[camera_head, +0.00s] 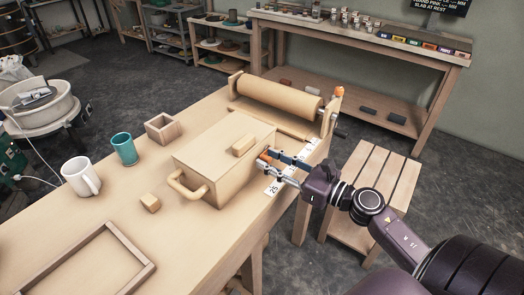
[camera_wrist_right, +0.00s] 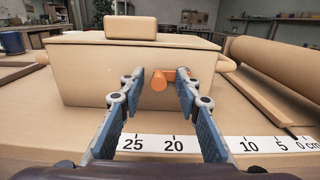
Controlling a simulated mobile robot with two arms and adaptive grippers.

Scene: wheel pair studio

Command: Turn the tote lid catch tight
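The tote (camera_head: 222,160) is a tan box with a flat lid and a block grip on top, standing on the workbench. A looped handle is on its left end. My right gripper (camera_head: 272,163) reaches in from the right at that side. In the wrist view its two blue-padded fingers (camera_wrist_right: 161,85) are apart, with the catch between or just beyond their tips. My left gripper is not in view.
A ruler strip (camera_wrist_right: 155,143) lies along the bench edge below my fingers. A roller press (camera_head: 278,98) stands behind the tote. A white mug (camera_head: 80,176), teal cup (camera_head: 124,148), small open box (camera_head: 162,128), wooden block (camera_head: 150,202) and frame (camera_head: 85,262) are on the left.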

